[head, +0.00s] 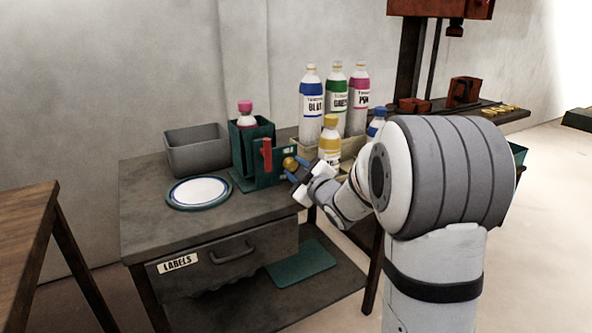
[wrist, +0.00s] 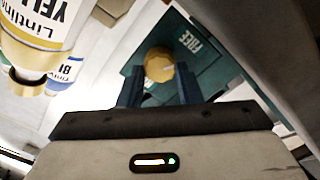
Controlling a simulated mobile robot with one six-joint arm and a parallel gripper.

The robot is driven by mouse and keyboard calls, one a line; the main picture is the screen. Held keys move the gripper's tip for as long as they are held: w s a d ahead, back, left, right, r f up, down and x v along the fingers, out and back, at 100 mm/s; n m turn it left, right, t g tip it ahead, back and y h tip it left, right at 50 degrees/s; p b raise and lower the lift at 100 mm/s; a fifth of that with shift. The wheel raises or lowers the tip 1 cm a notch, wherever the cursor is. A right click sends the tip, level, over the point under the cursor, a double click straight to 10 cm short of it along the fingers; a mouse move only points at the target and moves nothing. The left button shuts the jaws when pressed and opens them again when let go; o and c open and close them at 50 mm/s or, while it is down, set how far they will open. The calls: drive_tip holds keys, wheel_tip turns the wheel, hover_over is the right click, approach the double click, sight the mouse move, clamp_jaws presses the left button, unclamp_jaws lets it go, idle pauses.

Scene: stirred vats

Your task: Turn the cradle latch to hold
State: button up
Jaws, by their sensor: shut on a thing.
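The dark green cradle (head: 241,150) stands on the grey bench and holds a bottle with a pink cap (head: 245,107). A red upright lever (head: 267,155) is on its front. A round brass knob (head: 290,163) sits on the cradle's right-hand part. In the wrist view the knob (wrist: 159,65) lies between the blue fingertips of my gripper (wrist: 159,88), which is shut on it. A green plate beside it reads FREE (wrist: 190,42). Any hold mark is hidden or too small to read. My gripper also shows at the knob in the head view (head: 298,176).
A yellow bottle (head: 330,140) stands close right of my gripper. Blue, green and pink bottles (head: 336,97) stand behind in a wooden crate. A grey bin (head: 197,150) and a round white plate (head: 199,191) are left of the cradle. The bench front left is clear.

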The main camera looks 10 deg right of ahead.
drive_tip(key=c, duration=0.3)
